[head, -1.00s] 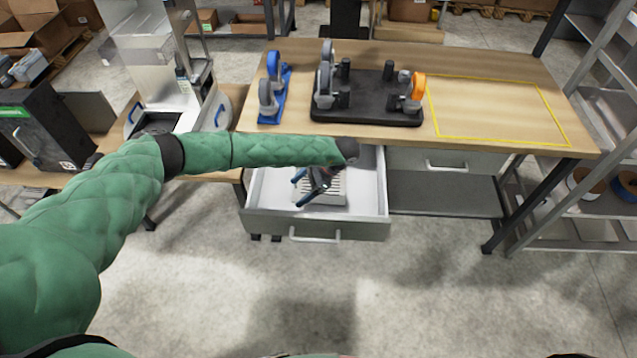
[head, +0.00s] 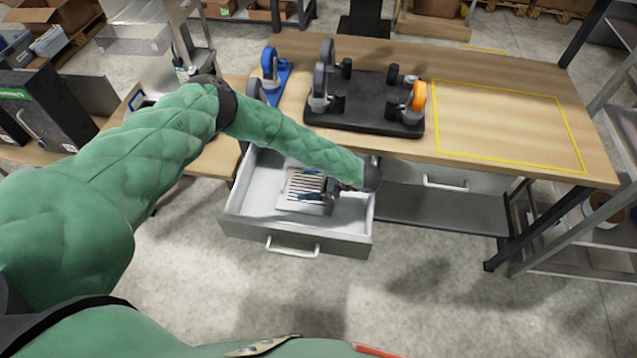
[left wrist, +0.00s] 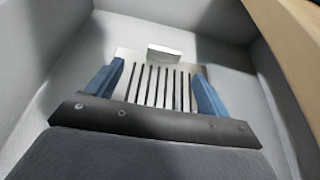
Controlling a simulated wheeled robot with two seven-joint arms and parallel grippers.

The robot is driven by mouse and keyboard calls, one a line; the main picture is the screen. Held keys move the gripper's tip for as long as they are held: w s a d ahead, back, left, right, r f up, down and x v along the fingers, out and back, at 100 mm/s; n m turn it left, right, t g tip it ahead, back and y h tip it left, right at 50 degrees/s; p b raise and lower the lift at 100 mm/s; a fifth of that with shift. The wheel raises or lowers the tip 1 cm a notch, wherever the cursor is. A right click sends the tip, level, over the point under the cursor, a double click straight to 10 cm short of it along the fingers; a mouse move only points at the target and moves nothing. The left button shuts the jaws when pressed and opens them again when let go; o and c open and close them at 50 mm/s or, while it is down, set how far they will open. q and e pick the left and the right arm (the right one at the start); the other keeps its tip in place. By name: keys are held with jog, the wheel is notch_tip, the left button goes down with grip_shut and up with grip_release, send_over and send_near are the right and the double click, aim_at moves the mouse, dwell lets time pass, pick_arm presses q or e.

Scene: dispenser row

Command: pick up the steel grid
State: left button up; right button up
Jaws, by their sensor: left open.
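The steel grid (head: 304,190) is a pale slotted metal plate lying in the open drawer (head: 256,226) under the workbench. In the left wrist view the grid (left wrist: 160,88) has dark parallel slots and a raised tab at its far edge. My left gripper (head: 318,190) is over the drawer, partly hidden by my forearm. In the left wrist view its two blue fingers (left wrist: 154,88) are spread apart with the grid seen between and beyond them. The gripper is open and holds nothing. I cannot tell whether the fingers touch the grid. My right gripper is not in view.
The drawer walls rise around the grid, and the bench top (head: 500,115) overhangs behind. A black fixture (head: 365,110) with grey wheels and an orange one (head: 419,96) stands on the bench. A blue bracket (head: 270,68) stands left of it. The yellow-outlined area is clear.

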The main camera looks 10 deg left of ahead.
aim_at(285, 184)
pick_arm(q)
jog(key=shift+s+a, duration=0.1)
jog(key=shift+a, duration=0.55)
jog(key=shift+a+f+p, duration=0.15)
jog(key=shift+a+p, duration=0.25)
jog(key=shift+w+a+f, duration=0.25)
jog(key=shift+f, duration=0.05)
jog(key=shift+a+f+p, duration=0.1)
jog(key=shift+a+p, duration=0.2)
jog(key=shift+p, duration=0.15)
jog(key=x, duration=0.1)
jog(key=p+x, duration=0.1)
jog(key=x, duration=0.1)
jog(key=shift+w, duration=0.2)
jog(key=shift+w+a+f, duration=0.1)
jog(key=shift+a+f, duration=0.2)
jog(key=shift+a, duration=0.35)
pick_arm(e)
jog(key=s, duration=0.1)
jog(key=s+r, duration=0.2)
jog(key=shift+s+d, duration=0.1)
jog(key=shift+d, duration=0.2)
pick_arm(q)
jog(key=shift+c, duration=0.4)
jog(key=c, duration=1.1)
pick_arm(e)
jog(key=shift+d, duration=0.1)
